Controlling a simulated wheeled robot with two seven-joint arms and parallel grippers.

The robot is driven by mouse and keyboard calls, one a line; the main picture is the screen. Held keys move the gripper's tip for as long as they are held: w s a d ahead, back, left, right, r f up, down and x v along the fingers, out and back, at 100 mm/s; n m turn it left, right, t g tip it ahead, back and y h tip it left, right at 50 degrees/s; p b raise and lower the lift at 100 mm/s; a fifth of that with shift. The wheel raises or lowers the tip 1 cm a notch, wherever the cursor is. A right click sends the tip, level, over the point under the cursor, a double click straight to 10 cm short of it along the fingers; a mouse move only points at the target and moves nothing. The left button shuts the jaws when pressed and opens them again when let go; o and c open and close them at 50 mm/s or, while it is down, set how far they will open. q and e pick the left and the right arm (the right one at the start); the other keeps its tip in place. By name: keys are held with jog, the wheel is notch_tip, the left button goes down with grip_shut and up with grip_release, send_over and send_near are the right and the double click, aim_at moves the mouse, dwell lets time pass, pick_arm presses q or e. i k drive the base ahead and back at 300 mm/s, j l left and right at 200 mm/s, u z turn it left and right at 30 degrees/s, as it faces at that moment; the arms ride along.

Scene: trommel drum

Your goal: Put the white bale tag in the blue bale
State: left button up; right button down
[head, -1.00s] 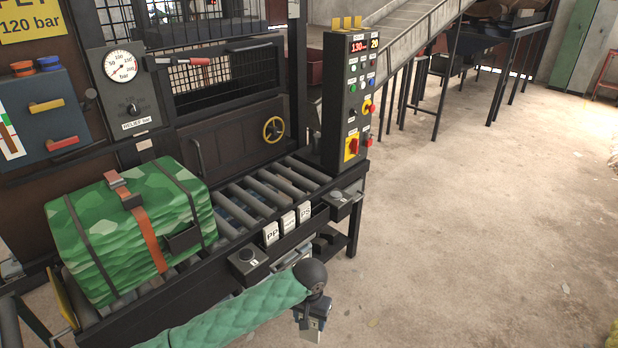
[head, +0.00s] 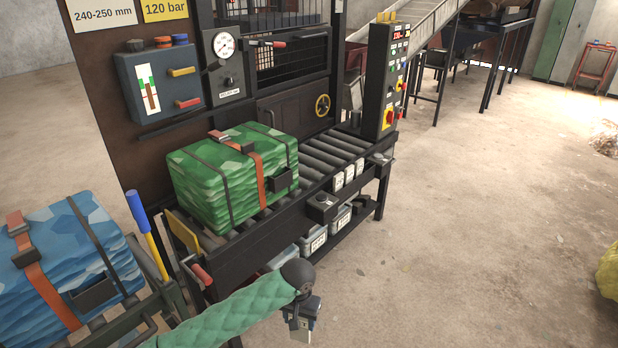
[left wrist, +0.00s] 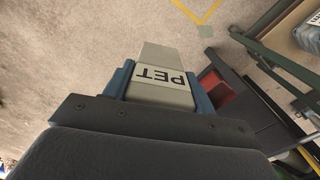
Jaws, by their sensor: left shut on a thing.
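The white bale tag (left wrist: 160,80), marked PET, is held between the blue fingers of my left gripper (left wrist: 162,92). In the head view my left gripper (head: 302,322) hangs low in front of the roller table, shut on the tag, which shows only as a small pale piece. The blue bale (head: 75,235) stands at the lower left, with an orange strap, dark bands and a black pocket (head: 93,294) on its front. It is cut off by the picture edge and well to the left of my gripper. My right gripper is not in view.
A green bale (head: 205,185) with its own black pocket sits on the roller table (head: 330,155). White tags (head: 349,174) hang on the table's front rail. A blue-handled lever (head: 138,208) stands between the bales.

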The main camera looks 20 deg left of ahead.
aim_at(98, 299)
jog(key=k+j, duration=0.35)
jog(key=k, duration=0.15)
jog(key=k+j, duration=0.3)
jog(key=k, duration=0.25)
jog(key=k+j, duration=0.35)
jog(key=k, duration=0.15)
